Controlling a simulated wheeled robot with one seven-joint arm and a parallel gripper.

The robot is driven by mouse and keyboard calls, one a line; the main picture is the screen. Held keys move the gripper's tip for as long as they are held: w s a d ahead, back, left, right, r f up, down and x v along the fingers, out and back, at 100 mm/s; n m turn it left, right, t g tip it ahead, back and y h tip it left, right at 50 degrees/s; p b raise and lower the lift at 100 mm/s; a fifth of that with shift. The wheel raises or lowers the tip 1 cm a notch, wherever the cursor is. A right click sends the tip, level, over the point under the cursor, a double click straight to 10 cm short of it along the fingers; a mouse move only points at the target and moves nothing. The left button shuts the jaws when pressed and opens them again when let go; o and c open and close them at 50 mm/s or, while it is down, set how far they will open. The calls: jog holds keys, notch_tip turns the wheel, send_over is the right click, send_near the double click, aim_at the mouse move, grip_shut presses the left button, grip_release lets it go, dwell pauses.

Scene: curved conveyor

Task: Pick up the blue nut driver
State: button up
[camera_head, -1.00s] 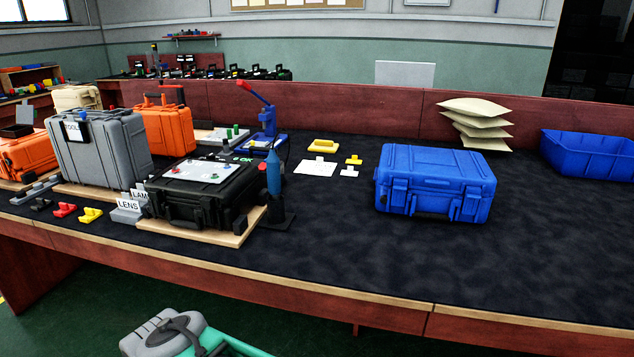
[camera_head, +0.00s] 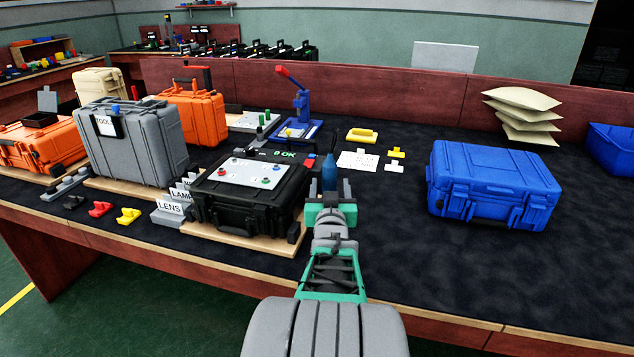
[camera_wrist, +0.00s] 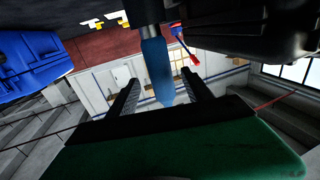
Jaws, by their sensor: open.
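The blue nut driver (camera_head: 329,174) stands upright, tip up, just right of the black case. In the wrist view its blue body (camera_wrist: 157,66) hangs into the space between the two fingers, since that view is turned over. My gripper (camera_head: 330,190) is open, with one finger on each side of the driver in the head view. In the wrist view my gripper (camera_wrist: 160,92) shows gaps beside the driver, and I see no clear contact. The driver's lower part and its stand are hidden behind my gripper in the head view.
A black case (camera_head: 245,212) with a white panel stands close on the left. A blue case (camera_head: 490,185) is on the right, with clear dark mat (camera_head: 395,235) between. A blue press (camera_head: 300,115) and a white card (camera_head: 357,160) are behind.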

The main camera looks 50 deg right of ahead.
jog(key=x, duration=0.7)
jog(key=shift+w+f+b, duration=0.15)
jog(key=shift+f+b, duration=0.05)
jog(key=shift+b, duration=0.15)
grip_shut()
jog(key=shift+r, duration=0.15)
